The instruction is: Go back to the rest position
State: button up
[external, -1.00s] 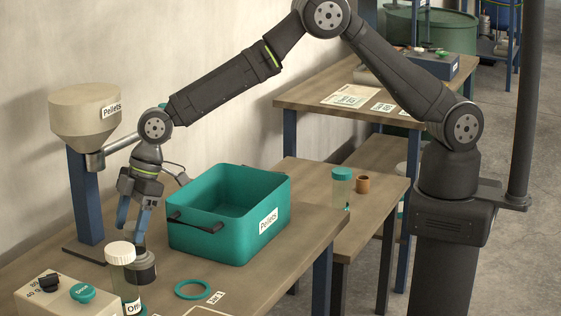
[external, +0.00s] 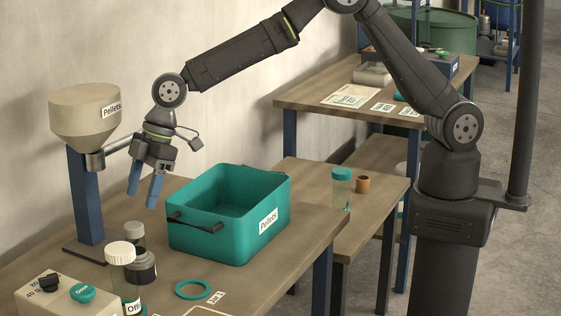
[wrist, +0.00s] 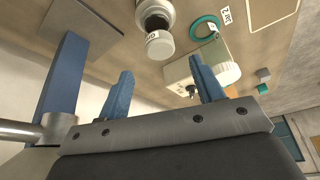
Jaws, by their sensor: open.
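My gripper (external: 145,192) is open and empty, with its two blue fingers pointing down. In the external view it hangs above the front table, between the hopper and the teal bin. A dark round piece with a grey-topped knob (external: 134,236) stands on the table below it, apart from the fingers. In the wrist view the open blue fingers (wrist: 163,90) show with nothing between them. My arm bends up and back to its base at the right.
A pellet hopper (external: 86,115) stands at the left. The teal pellets bin (external: 255,236) is right of my gripper. A white-capped jar (external: 121,256), a box with a green Done button (external: 82,293) and a teal ring (external: 193,290) are at the front. A teal-lidded jar (external: 341,190) stands on the side table.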

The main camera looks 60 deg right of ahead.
aim_at(127, 226)
jog(key=x, duration=0.9)
jog(key=shift+a+f, duration=0.1)
jog(key=shift+f, duration=0.2)
jog(key=shift+w+a+r, duration=0.1)
jog(key=shift+r, duration=0.1)
notch_tip(127, 226, up, 4)
jog(key=shift+f, duration=0.15)
jog(key=w+d+r, duration=0.2)
jog(key=d+r, duration=0.5)
jog(key=d, duration=0.4)
notch_tip(127, 226, up, 18)
jog(key=w+d+m, duration=0.1)
jog(key=w+d, duration=0.3)
jog(key=d, duration=0.3)
jog(key=w+d+m+t, duration=0.1)
jog(key=w+d+m, duration=0.1)
jog(key=w+d, duration=0.3)
jog(key=d, duration=0.3)
jog(key=shift+d+f+h, duration=0.15)
jog(key=shift+d+h, duration=0.15)
jog(key=shift+h, duration=0.1)
